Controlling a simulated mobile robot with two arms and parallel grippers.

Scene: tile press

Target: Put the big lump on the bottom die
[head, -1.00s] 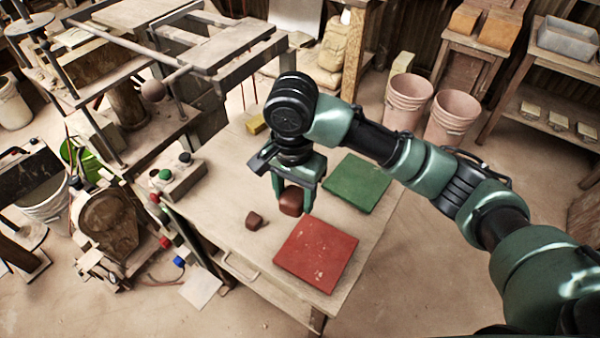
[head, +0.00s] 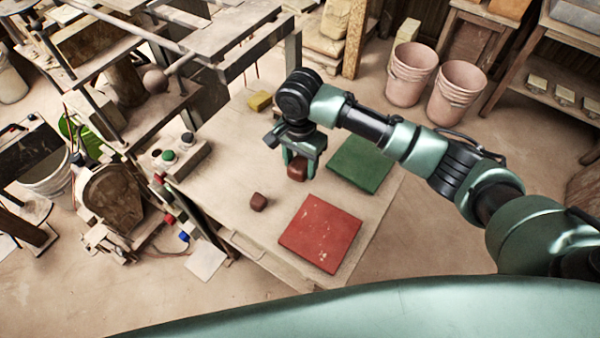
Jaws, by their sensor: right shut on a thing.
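My right gripper (head: 299,167) is shut on a reddish-brown lump (head: 297,172), the bigger of the two lumps in view. It holds the lump over the table, behind the red square and left of the green square; any gap below it is hard to judge. The smaller brown lump (head: 258,202) lies on the table to the left of the red square. The press frame (head: 205,50) stands at the upper left, beyond the table. I cannot pick out the bottom die clearly in it. My left gripper is not in view.
Two pink buckets (head: 409,74) stand on the floor behind. The tabletop left of the gripper is mostly clear.

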